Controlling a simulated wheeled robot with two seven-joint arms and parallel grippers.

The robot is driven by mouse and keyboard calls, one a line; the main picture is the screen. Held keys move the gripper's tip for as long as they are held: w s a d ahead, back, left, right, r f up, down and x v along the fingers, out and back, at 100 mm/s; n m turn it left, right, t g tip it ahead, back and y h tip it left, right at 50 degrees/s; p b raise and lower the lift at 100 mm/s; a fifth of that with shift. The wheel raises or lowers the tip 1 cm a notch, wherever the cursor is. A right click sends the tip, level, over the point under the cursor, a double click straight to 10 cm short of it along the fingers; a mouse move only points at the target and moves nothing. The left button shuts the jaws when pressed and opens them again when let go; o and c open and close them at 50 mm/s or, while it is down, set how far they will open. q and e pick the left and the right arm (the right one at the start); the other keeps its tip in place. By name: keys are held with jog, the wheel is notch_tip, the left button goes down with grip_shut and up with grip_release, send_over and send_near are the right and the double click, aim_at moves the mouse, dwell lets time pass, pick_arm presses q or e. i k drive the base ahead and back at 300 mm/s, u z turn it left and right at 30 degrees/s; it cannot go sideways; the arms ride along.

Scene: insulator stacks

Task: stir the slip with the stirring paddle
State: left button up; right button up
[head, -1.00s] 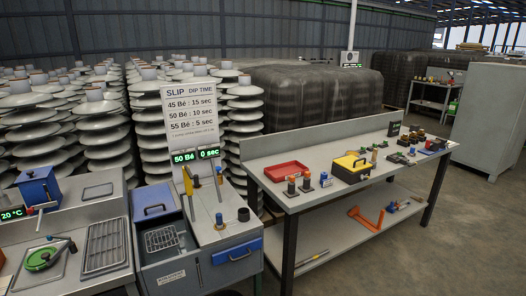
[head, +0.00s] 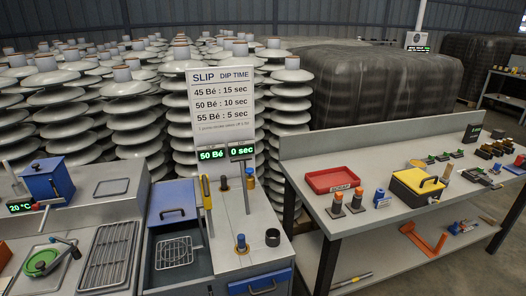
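The slip station stands at centre left below a sign headed SLIP DIP TIME (head: 223,105). It has a blue lid (head: 172,204) with a handle and an open grey tank (head: 162,277) with a wire rack (head: 174,253) in it. The slip surface cannot be made out. A long tool with a yellow handle (head: 206,192) stands upright at the tank's right edge. Tools with a blue top (head: 240,242) and a yellow-blue top (head: 250,174) stand on the grey deck beside it. I cannot tell which one is the stirring paddle. Neither gripper is in view.
Displays read 50 Bé (head: 212,155) and 0 sec. The right workbench (head: 350,232) holds a red scrap tray (head: 332,179) and yellow box (head: 418,186). Insulator stacks stand behind.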

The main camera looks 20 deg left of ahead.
aim_at(241, 160)
jog(key=u, duration=0.55)
jog(key=i, duration=0.9)
jog(key=u, duration=0.75)
